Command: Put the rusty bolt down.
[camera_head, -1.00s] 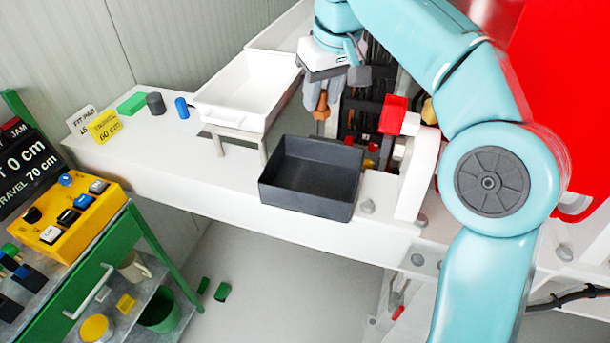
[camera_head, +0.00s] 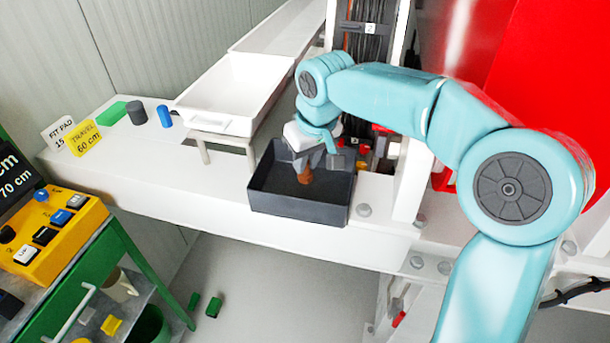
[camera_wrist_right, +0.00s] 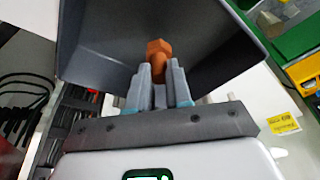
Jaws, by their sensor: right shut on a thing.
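The rusty bolt (camera_head: 305,176) is brown-orange and hangs from my right gripper (camera_head: 316,158), inside the walls of a dark grey open bin (camera_head: 300,212). In the right wrist view the bolt (camera_wrist_right: 157,52) stands out between the fingers of the right gripper (camera_wrist_right: 160,80), its hex head toward the bin (camera_wrist_right: 100,45). The gripper is shut on the bolt. Whether the bolt touches the bin floor I cannot tell. My left gripper is not in view.
A white tray (camera_head: 219,119) on legs stands behind and left of the bin. Green, grey and blue pieces (camera_head: 137,113) and two small signs sit on the white bench (camera_head: 130,172). A yellow control box (camera_head: 50,232) is at the left. Pump machinery is close at right.

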